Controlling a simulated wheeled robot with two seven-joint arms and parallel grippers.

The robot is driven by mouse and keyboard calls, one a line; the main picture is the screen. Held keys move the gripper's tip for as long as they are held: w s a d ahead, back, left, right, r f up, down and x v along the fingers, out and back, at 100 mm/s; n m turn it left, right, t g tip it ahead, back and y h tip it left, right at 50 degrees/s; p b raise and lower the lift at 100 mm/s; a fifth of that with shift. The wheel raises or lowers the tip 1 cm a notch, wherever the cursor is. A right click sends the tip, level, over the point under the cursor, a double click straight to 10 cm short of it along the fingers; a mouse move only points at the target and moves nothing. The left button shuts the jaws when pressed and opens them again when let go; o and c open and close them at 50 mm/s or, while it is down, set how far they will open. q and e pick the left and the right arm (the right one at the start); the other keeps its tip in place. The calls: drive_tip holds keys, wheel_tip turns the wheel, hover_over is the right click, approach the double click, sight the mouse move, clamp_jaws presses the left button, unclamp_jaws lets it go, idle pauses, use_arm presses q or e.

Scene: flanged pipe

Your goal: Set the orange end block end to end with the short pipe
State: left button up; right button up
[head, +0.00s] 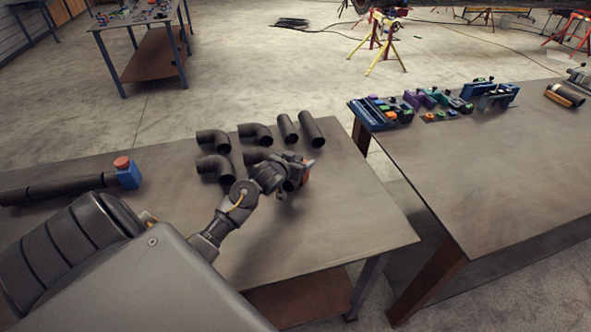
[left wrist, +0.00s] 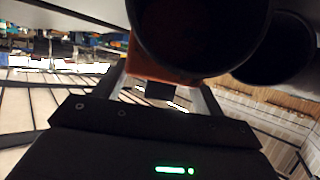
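My left gripper (head: 300,172) is over the middle of the near table, with the orange end block (head: 306,179) at its fingers. In the left wrist view the orange end block (left wrist: 165,65) sits between the two fingers, partly hidden by a dark round pipe shape (left wrist: 200,30). Two straight dark pipes lie side by side at the table's back edge, one left (head: 287,128) and one right (head: 312,129). I cannot tell which is the short pipe. The gripper is in front of them, apart from both. My right gripper is not in view.
Several dark elbow pipes (head: 213,140) lie left of the straight ones. A long dark pipe (head: 65,187) with a blue block (head: 128,175) lies at the far left. The near table's (head: 350,215) right part is bare. A second table (head: 480,170) stands right.

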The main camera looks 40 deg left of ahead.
use_arm(q)
drive_tip(key=c, duration=1.5)
drive_tip(key=shift+w+a+r, duration=0.1)
drive_tip(key=shift+r, duration=0.1)
clamp_jaws()
drive_tip(key=shift+r, duration=0.1)
drive_tip(key=shift+r+b, duration=0.35)
drive_tip(key=shift+r, duration=0.25)
drive_tip(key=s+d+r+b, duration=0.1)
drive_tip(key=s+d+r, duration=0.7)
drive_tip(key=d+r, duration=0.3)
drive_tip(key=shift+s+r+b, duration=0.25)
drive_tip(key=shift+s+b, duration=0.05)
drive_tip(key=shift+b, duration=0.05)
